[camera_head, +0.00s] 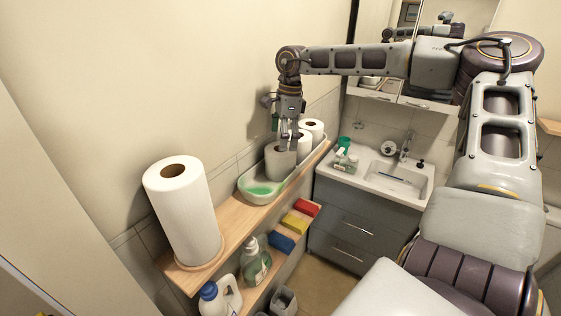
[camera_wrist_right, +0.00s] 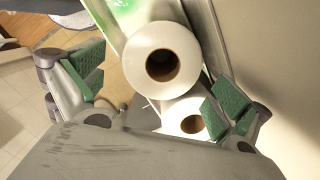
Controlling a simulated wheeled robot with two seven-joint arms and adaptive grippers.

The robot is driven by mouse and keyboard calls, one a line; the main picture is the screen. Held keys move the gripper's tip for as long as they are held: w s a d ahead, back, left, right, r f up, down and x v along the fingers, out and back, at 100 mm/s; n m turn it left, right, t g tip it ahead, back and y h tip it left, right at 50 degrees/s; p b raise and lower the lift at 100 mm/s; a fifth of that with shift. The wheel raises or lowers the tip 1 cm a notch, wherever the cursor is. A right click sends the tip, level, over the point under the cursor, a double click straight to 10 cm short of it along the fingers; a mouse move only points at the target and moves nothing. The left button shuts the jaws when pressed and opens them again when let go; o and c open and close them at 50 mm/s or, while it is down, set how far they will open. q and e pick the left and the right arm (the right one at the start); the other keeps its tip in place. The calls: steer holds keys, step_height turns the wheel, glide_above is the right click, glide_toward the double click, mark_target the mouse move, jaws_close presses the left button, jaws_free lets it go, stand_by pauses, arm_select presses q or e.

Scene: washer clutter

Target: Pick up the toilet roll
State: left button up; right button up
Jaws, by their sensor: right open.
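White toilet rolls stand in a row in a long pale tray (camera_head: 256,197) on the wooden shelf. The front toilet roll (camera_head: 279,165) is below my right gripper (camera_head: 288,143), which reaches down from above. Two more rolls, a middle one (camera_head: 303,150) and a back one (camera_head: 313,127), stand behind it. In the right wrist view my right gripper (camera_wrist_right: 157,88) is open, its green-padded fingers wide apart. One roll (camera_wrist_right: 141,50) shows end-on ahead of the fingers, and another roll (camera_wrist_right: 177,112) is partly hidden nearer the palm. My left gripper is not in view.
A large paper towel roll (camera_head: 183,215) stands at the shelf's near end. The wall runs close along the tray. Red, yellow and blue sponges (camera_head: 295,222) and bottles (camera_head: 256,262) sit on a lower shelf. A washbasin (camera_head: 394,173) stands beyond.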

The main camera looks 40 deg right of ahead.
mark_target(280, 161)
steer(key=shift+f, duration=0.15)
steer(key=shift+w+a+f+p, duration=0.15)
steer(key=shift+f+p, duration=0.3)
steer(key=shift+f, duration=0.75)
steer(key=shift+w+a+f+p, duration=0.15)
steer(key=shift+f+p, duration=0.25)
steer(key=shift+f, duration=0.8)
steer(key=c, duration=0.8)
steer(key=shift+r, duration=0.15)
